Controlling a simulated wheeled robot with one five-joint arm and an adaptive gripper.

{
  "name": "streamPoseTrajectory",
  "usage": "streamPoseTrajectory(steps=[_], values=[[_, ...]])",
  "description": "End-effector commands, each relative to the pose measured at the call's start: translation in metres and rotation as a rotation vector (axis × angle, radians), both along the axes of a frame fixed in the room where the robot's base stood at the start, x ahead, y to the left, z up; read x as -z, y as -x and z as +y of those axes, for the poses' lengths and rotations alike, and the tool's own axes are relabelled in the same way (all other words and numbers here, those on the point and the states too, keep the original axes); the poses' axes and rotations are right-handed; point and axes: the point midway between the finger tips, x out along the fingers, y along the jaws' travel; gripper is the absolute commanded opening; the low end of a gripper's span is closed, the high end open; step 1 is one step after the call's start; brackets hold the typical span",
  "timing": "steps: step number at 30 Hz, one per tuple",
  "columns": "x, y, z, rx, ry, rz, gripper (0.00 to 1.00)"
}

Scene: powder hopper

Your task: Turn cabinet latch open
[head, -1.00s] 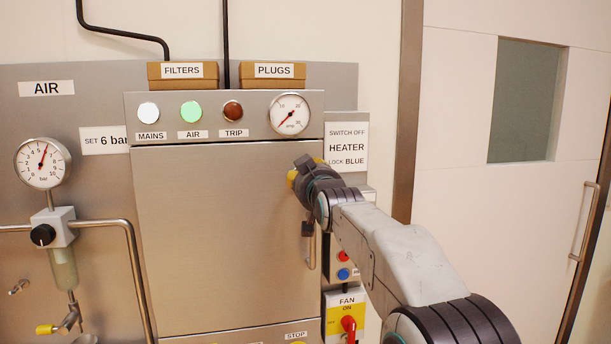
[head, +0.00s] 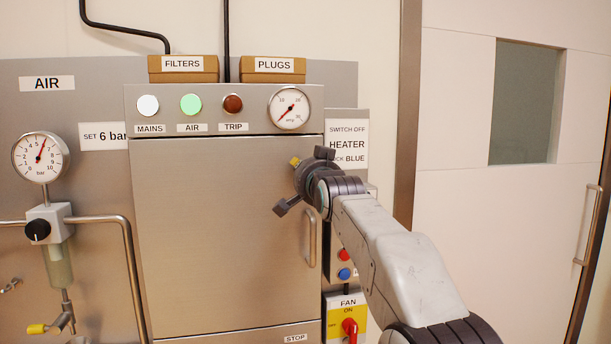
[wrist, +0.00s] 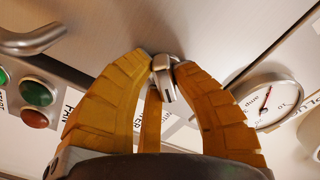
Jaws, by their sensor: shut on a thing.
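The cabinet latch (wrist: 163,78) is a small bright metal knob on the brushed steel cabinet door (head: 225,240). In the wrist view it sits between the yellow fingertips of my gripper (wrist: 165,66), which are closed on it from both sides. In the head view my gripper (head: 297,164) is at the upper right edge of the door, and it hides the latch there. The wrist view is strongly rolled against the head view. The door looks shut and flush with its frame.
A bar handle (head: 312,240) stands on the door below my gripper. A dial gauge (head: 289,108) and lamps are above. A box with red and blue buttons (head: 344,264) and the fan switch (head: 348,325) are at the lower right. A pipe (head: 130,260) runs at the left.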

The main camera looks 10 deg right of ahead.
Motion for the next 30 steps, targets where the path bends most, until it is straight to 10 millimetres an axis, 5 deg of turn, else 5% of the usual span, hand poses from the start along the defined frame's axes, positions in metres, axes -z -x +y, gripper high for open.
streamPoseTrajectory(steps=[18, 30], values=[[0.0017, -0.0002, 0.0031, -0.005, -0.565, -0.002, 0.0], [0.0015, -0.0001, 0.004, -0.007, -0.796, -0.004, 0.0]])
